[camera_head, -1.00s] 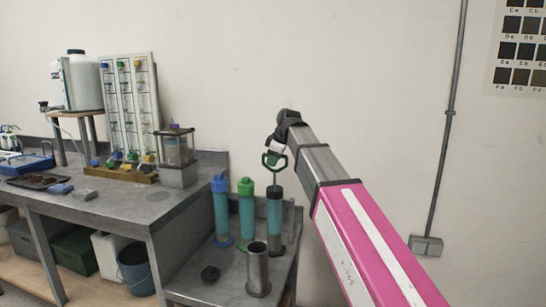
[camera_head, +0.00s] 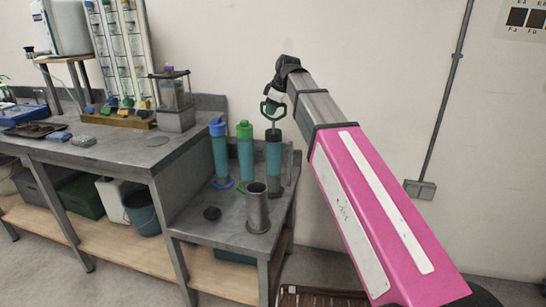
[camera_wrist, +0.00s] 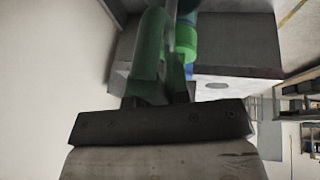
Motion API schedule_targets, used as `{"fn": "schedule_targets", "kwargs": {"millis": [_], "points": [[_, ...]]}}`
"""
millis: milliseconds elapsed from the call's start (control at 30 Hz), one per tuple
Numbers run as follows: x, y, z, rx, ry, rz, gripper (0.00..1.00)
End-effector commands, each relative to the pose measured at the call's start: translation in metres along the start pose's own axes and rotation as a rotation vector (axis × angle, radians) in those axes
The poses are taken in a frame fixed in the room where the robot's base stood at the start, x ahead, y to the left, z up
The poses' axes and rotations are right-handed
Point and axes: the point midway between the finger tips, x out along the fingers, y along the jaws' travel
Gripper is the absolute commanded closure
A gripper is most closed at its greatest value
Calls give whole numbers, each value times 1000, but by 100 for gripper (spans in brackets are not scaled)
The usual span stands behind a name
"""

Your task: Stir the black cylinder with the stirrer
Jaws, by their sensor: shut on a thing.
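The black cylinder (camera_head: 273,158) has teal sides and a black top, and stands upright at the back of the low grey bench. The stirrer (camera_head: 264,111) has a green loop handle above that top. Its thin rod runs down to the black top and appears to enter it; the lower end is hidden. My gripper (camera_head: 275,96) is shut on the handle, above the cylinder. In the wrist view the green handle (camera_wrist: 151,55) lies close in front of the jaws, and the rod runs away from it.
A green-capped cylinder (camera_head: 245,155) and a blue-capped cylinder (camera_head: 220,155) stand to the left. A grey metal cup (camera_head: 258,212) and a small black cap (camera_head: 212,213) are in front. A taller bench (camera_head: 115,150) with racks is further left. The wall is close behind.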

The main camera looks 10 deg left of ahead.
Motion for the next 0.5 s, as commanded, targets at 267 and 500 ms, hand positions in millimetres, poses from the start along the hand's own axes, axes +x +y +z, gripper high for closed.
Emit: {"fn": "schedule_targets", "kwargs": {"millis": [267, 500], "points": [[-2, 1, -1, 0, 0, 0, 100], [-23, 6, -10, 0, 1, 1, 100]]}}
